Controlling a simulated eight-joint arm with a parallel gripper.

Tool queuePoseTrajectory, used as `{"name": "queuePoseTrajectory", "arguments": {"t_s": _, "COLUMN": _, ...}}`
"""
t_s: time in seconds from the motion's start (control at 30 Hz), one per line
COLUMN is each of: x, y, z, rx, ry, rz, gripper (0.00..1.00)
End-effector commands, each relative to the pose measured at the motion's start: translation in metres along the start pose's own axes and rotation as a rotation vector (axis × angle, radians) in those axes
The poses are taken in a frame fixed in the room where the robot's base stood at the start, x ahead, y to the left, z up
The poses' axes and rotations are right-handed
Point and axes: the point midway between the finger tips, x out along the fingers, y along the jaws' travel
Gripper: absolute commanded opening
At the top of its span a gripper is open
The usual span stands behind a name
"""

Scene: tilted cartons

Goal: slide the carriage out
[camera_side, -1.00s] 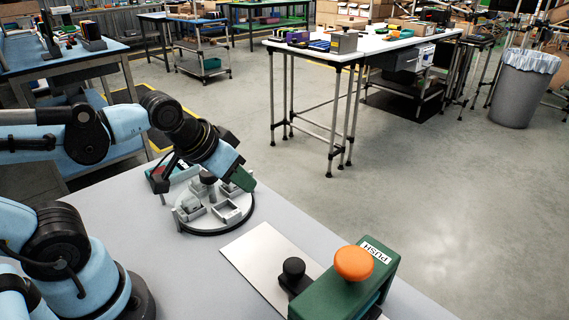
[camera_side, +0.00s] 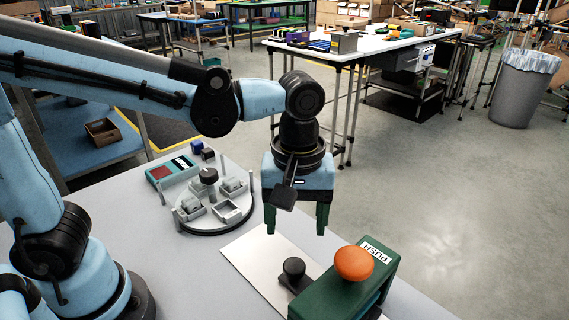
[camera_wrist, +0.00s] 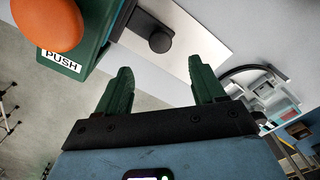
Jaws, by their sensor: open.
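The carriage shows as a black round knob on a black block (camera_side: 293,268), low on a flat silver plate (camera_side: 250,258) at the mouth of a green press housing (camera_side: 335,295). The housing has a large orange button (camera_side: 354,263) and a PUSH label. The knob also shows in the wrist view (camera_wrist: 160,40), beyond my fingers. My gripper (camera_side: 295,229) points down with two green fingers spread and nothing between them. It hangs above the plate's far side, apart from the knob; its fingers also show in the wrist view (camera_wrist: 160,66). The carriage's part inside the housing is hidden.
A round grey turntable (camera_side: 213,222) with several small fixtures stands behind and left of the plate. A red and green box (camera_side: 172,172) lies behind it.

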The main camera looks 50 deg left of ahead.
Motion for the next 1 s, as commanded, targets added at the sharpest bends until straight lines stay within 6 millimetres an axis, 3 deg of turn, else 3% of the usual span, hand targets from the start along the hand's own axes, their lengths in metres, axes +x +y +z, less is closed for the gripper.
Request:
{"name": "queuePoseTrajectory", "arguments": {"t_s": 0.6, "x": 0.084, "y": 0.000, "z": -0.001, "rx": 0.001, "ry": 0.000, "rz": 0.003, "gripper": 0.69}}
{"name": "queuePoseTrajectory", "arguments": {"t_s": 1.0, "x": 0.102, "y": 0.000, "z": -0.001, "rx": 0.002, "ry": 0.000, "rz": 0.003, "gripper": 0.69}}
